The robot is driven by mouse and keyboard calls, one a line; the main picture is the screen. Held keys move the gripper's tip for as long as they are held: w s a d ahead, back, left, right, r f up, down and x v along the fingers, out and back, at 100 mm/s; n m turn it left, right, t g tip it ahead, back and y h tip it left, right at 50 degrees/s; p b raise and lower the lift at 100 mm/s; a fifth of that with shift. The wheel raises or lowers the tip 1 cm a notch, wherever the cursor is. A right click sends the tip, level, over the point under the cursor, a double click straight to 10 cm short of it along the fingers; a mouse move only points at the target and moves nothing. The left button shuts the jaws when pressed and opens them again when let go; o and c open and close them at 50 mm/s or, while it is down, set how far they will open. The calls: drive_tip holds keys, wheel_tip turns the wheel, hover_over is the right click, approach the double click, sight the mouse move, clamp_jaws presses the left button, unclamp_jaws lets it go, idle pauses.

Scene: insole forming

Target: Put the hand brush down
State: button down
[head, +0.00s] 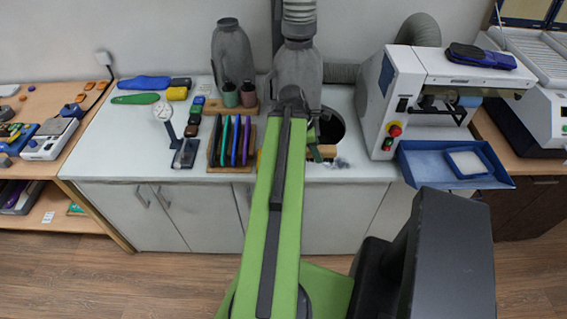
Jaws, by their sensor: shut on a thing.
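My green arm reaches forward over the white workbench (345,213), and its far joint hides much of what lies behind it. My gripper (314,149) shows only in part, to the right of the arm, pointing down near the bench top. It is shut on the hand brush, seen as a pale wooden piece (328,151) just in front of a round dark opening (329,127) in the bench. The rest of the brush is hidden behind the arm. I cannot tell whether the brush touches the bench.
Left of my arm stands a wooden rack (231,167) of coloured insoles. A dial gauge (163,112), small blocks and insoles lie farther left. On the right stand a white grinding machine (405,95) and a blue tray (410,166). Grey dust lies beside the opening.

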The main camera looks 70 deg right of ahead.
drive_tip(key=shift+w, duration=0.1)
drive_tip(key=w+d+f+b, duration=0.1)
drive_tip(key=w+f+b, duration=0.1)
drive_tip(key=w, duration=0.1)
drive_tip(key=w+d+f+b, duration=0.1)
drive_tip(key=w+f+b, duration=0.1)
drive_tip(key=w, duration=0.2)
drive_tip(key=w+d+f+b, duration=0.1)
drive_tip(key=w+f+b, duration=0.2)
drive_tip(key=shift+w+d, duration=0.2)
drive_tip(key=shift+w, duration=0.35)
drive_tip(key=shift+f+b, duration=2.25)
drive_tip(key=shift+f, duration=0.05)
drive_tip(key=c, duration=0.9)
unclamp_jaws()
drive_tip(key=p+v, duration=1.6)
drive_tip(key=v, duration=0.2)
drive_tip(key=shift+a+p, duration=0.1)
drive_tip(key=shift+p, duration=0.25)
